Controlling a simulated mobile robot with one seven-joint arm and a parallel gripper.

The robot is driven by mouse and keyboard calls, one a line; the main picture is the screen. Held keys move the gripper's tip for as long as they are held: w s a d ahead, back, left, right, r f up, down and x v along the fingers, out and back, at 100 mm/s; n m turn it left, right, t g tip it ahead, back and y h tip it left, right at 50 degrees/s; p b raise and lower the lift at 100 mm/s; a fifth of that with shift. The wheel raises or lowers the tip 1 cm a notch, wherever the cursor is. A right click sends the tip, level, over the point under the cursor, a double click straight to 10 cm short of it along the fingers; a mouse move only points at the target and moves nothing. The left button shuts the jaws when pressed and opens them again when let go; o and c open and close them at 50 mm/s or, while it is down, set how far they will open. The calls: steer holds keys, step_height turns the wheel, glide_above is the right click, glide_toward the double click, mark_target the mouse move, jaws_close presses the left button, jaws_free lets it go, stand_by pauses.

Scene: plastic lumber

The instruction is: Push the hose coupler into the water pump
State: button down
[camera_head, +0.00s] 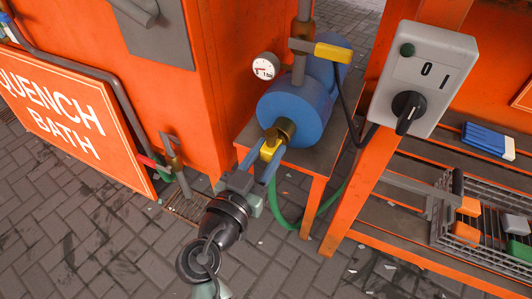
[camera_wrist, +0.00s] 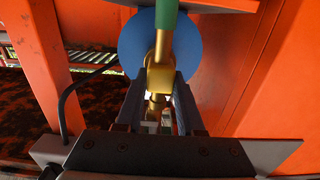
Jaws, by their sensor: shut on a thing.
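The blue water pump (camera_head: 292,108) stands on a small orange-framed table, with a dark brass port (camera_head: 284,128) facing my gripper. It shows as a blue disc in the wrist view (camera_wrist: 134,45). The hose coupler (camera_head: 270,149), yellow brass, is between the blue fingers of my gripper (camera_head: 262,160), in front of the port. In the wrist view the coupler (camera_wrist: 160,76) is gripped between both fingers, with the green hose (camera_wrist: 166,13) above it. My gripper (camera_wrist: 157,98) is shut on it. The coupler looks roughly lined up with the port; I cannot tell how far it is in.
A pressure gauge (camera_head: 264,66) and a pipe with a yellow-handled valve (camera_head: 333,52) are by the pump. A grey switch box (camera_head: 424,76) stands to the right. The green hose (camera_head: 286,216) hangs below the table (camera_head: 318,160). A wire basket (camera_head: 480,230) is at the lower right.

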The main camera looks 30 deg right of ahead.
steer(key=shift+w+d, duration=0.15)
steer(key=shift+d, duration=0.05)
steer(key=shift+c, duration=2.2)
jaws_free()
steer(key=shift+o, duration=0.3)
steer(key=o, duration=0.4)
steer(key=shift+b+v, duration=0.7)
steer(key=shift+v, duration=2.8)
steer(key=shift+f, duration=0.15)
